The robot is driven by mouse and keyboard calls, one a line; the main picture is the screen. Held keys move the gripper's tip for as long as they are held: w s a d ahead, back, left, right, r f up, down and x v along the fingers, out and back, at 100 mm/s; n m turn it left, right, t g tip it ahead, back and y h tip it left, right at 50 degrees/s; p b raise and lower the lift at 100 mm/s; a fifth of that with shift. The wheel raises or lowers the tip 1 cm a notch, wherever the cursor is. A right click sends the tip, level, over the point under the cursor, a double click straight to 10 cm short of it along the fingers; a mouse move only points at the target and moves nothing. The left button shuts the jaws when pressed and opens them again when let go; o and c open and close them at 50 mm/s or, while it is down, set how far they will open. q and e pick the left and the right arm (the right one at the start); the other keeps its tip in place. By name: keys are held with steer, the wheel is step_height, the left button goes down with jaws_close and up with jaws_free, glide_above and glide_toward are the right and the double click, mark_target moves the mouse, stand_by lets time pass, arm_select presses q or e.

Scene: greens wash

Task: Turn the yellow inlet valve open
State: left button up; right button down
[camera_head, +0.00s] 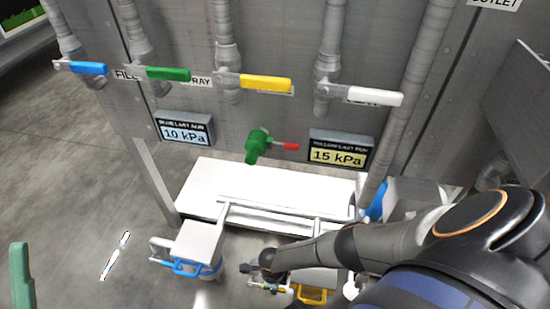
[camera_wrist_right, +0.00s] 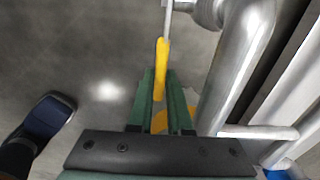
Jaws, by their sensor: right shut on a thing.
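The yellow inlet valve handle (camera_wrist_right: 162,62) is a slim yellow lever on a thin metal stem beside a thick grey pipe. My right gripper (camera_wrist_right: 161,78) is shut on it, with one green finger on each side. In the head view my right arm reaches in from the right to the low pipework, where the wrist hides most of the valve. One green finger of my left gripper (camera_head: 22,275) shows at the lower left edge, away from the valve; its other finger is out of frame.
A white bench (camera_head: 205,190) stands behind the low pipework. A blue-handled pump unit (camera_head: 198,245) is left of my right wrist, and a yellow bracket (camera_head: 312,295) is close to its right. Blue, green, yellow and white levers line the panel above. Floor at left is mostly free.

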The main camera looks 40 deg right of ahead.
steer(key=shift+w+a+r+g+h, duration=0.15)
steer(key=shift+a+r+g+h, duration=0.05)
steer(key=shift+g+h, duration=0.1)
steer(key=shift+w+a+r+g+h+b, duration=0.2)
steer(key=shift+w+r+g+h+b, duration=0.1)
steer(key=shift+r+g+h+b, duration=0.55)
steer(key=shift+r+g+b, duration=0.15)
steer(key=shift+g+b, duration=0.1)
steer(key=shift+b, duration=0.05)
steer(key=c, duration=1.1)
jaws_free()
